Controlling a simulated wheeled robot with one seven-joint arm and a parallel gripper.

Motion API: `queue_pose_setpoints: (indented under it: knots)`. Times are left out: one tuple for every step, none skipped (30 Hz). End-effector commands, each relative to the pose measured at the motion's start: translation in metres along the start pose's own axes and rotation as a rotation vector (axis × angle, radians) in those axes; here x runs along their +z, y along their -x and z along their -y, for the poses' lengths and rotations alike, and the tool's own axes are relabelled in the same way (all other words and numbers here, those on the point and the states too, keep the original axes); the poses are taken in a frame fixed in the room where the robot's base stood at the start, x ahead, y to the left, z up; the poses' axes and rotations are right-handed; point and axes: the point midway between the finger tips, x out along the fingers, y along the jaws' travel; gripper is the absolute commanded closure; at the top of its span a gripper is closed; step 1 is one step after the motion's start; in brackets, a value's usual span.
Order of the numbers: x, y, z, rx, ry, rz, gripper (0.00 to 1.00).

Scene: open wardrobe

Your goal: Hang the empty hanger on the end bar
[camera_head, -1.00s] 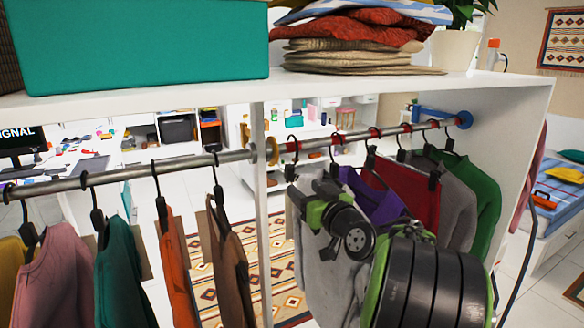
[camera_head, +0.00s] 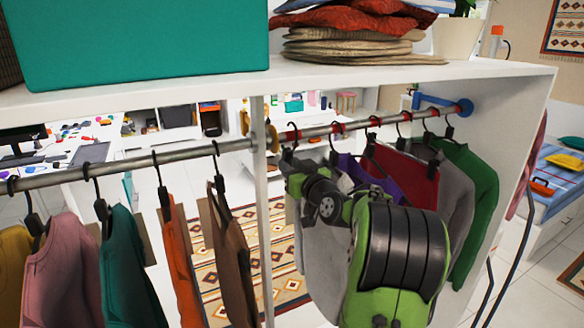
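A blue bar (camera_head: 434,101) with a round blue flange sticks out from the wardrobe's right side panel, behind the right end of the metal rail (camera_head: 330,130). My green and black arm reaches up in front of the right-hand clothes. Its wrist end is close to the leftmost black hanger of the right section (camera_head: 290,156), below the rail. My gripper's fingers are not clear there, so I cannot tell whether they hold anything. I cannot make out an empty hanger for certain; the hangers I see in the right section overlap clothes or my arm.
Grey, purple (camera_head: 366,178), red (camera_head: 402,176) and green (camera_head: 470,200) clothes hang close together at right. Several more hang left of the white divider (camera_head: 259,200). The shelf above holds a teal box (camera_head: 140,45) and folded cloths (camera_head: 350,45). A gap lies beside the divider.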

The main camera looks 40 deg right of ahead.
Motion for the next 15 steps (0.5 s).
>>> queue_pose_setpoints:
  knots:
    - [-0.0003, 0.0001, 0.0001, 0.000, 0.000, -0.001, 0.80]
    - [-0.0003, 0.0001, 0.0001, 0.000, 0.000, -0.001, 0.84]
    - [-0.0003, 0.0001, 0.0001, 0.000, 0.000, -0.001, 0.91]
    - [-0.0003, 0.0001, 0.0001, 0.000, 0.000, -0.001, 0.95]
    - [-0.0004, 0.0002, 0.0001, 0.000, 0.000, -0.001, 1.00]
    - [-0.0004, 0.0002, 0.0001, 0.000, 0.000, -0.001, 1.00]
    - [-0.0004, 0.0002, 0.0001, 0.000, 0.000, -0.001, 1.00]
    - [-0.0004, 0.0002, 0.0001, 0.000, 0.000, -0.001, 1.00]
    - [-0.0004, 0.0002, 0.0001, 0.000, 0.000, -0.001, 1.00]
    - [-0.0004, 0.0002, 0.0001, 0.000, 0.000, -0.001, 1.00]
    - [-0.0004, 0.0002, 0.0001, 0.000, 0.000, -0.001, 1.00]
    - [-0.0007, 0.0002, 0.0001, 0.000, 0.001, -0.001, 1.00]
    - [-0.0008, 0.0002, 0.0001, 0.000, 0.001, -0.002, 1.00]
    - [-0.0011, 0.0002, 0.0002, 0.000, 0.001, -0.002, 1.00]
    - [-0.0020, 0.0002, 0.0002, 0.000, 0.001, -0.002, 1.00]
